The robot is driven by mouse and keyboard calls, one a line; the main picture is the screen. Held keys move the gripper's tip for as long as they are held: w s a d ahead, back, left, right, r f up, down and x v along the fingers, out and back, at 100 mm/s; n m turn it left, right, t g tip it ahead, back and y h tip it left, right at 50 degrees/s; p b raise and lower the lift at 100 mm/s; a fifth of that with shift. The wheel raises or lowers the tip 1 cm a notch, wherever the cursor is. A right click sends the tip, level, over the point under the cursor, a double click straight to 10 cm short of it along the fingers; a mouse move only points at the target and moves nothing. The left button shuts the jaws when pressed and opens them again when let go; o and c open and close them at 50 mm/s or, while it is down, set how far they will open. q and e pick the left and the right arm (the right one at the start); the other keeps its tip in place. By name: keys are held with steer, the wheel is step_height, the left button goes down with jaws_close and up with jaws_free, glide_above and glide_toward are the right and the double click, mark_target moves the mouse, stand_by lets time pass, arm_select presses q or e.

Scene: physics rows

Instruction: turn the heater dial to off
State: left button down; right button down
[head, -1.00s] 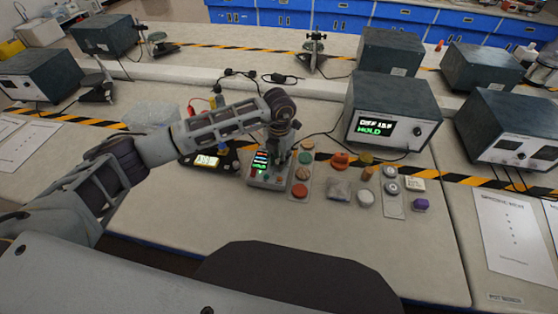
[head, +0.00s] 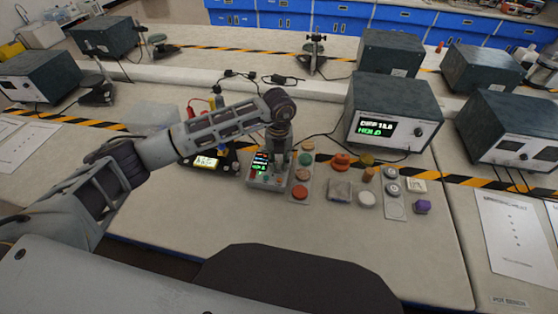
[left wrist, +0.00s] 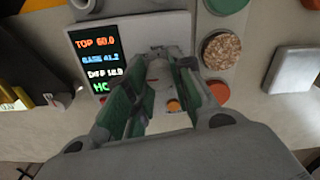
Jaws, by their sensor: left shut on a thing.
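The heater control box (head: 266,183) is a small pale unit on the bench, with a dark screen on its left half. In the left wrist view the box (left wrist: 150,24) shows its screen (left wrist: 98,62) with TOP 60.0, BASE about 41.2, DIFF about 18.8 and a partly covered green word. My left gripper (head: 279,160) points down onto the right part of the box. In the left wrist view the gripper (left wrist: 163,62) is shut on a pale grey knob (left wrist: 157,72), seemingly the heater dial. The fingers hide most of the dial and any marks around it.
A large instrument (head: 392,115) reading HOLD stands behind to the right. Round coloured pieces, including a red disc (head: 299,192), lie close right of the box. A small lit display device (head: 205,163) is to its left. The bench front is clear.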

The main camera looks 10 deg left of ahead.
mark_target(279, 162)
arm_select(q)
steer(key=shift+r, duration=0.1)
steer(key=shift+w, duration=0.1)
steer(key=c, duration=1.2)
jaws_free()
steer(key=shift+r, duration=5.95)
